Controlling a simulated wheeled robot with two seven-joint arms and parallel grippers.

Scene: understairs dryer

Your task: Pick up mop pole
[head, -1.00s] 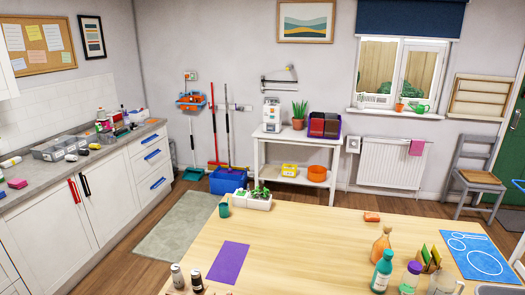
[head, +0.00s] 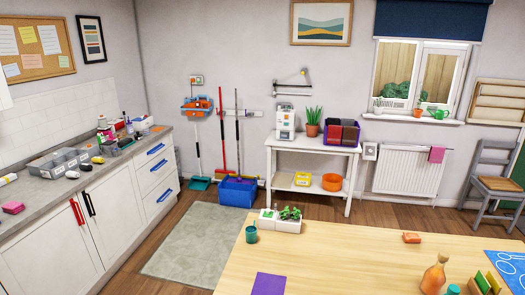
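A slim pole with a dark upper part (head: 236,105) stands nearly upright against the back wall and ends behind or in a blue bucket (head: 238,190). It looks like the mop pole, but its lower end is hidden. Beside it on the left is a red-handled pole (head: 222,130) with a red foot. Further left is a pale pole (head: 197,135) with a teal head (head: 199,184) on the floor. Neither of my grippers is in view.
A wooden table (head: 350,250) fills the front right. A counter with white cabinets (head: 120,215) runs along the left. A grey-green mat (head: 195,245) lies on the floor between them, clear of objects. A white side table (head: 315,148) stands right of the bucket.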

